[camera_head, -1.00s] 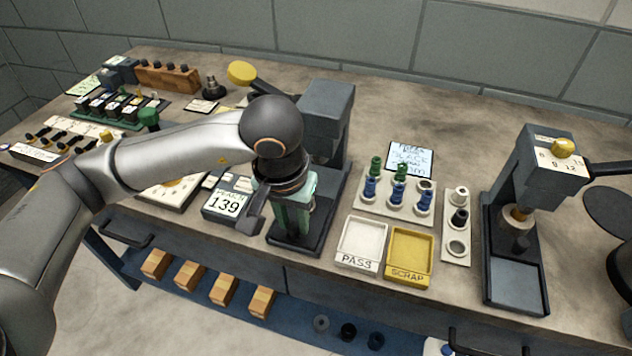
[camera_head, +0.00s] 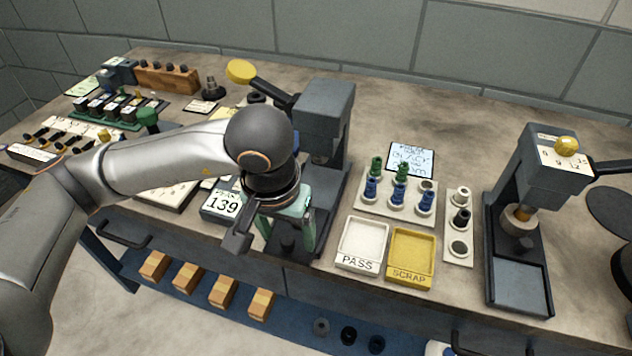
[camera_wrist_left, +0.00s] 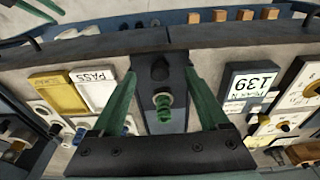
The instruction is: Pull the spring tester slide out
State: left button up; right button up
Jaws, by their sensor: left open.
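The spring tester is a dark grey press (camera_head: 323,112) with a yellow-tipped lever and a display (camera_head: 221,204) reading 139. Its dark slide (camera_wrist_left: 174,122) lies along the base, with a dark knob (camera_wrist_left: 160,68) at its front end and a green spring (camera_wrist_left: 163,104) standing on it. The knob also shows in the head view (camera_head: 288,243). My left gripper (camera_wrist_left: 160,74) is open, with its green fingers on either side of the knob and apart from it. In the head view the left gripper (camera_head: 287,232) partly covers the slide. My right gripper is not seen.
A white PASS tray (camera_head: 361,243) and a yellow SCRAP tray (camera_head: 410,258) are right of the tester. Beyond them is a rack of green and blue springs (camera_head: 397,192). A second press (camera_head: 535,165) stands further right. The bench's front edge is close to the gripper.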

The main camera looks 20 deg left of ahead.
pick_arm(q)
jog(key=o, duration=0.3)
jog(key=shift+r+p, duration=1.55)
jog(key=shift+r, duration=2)
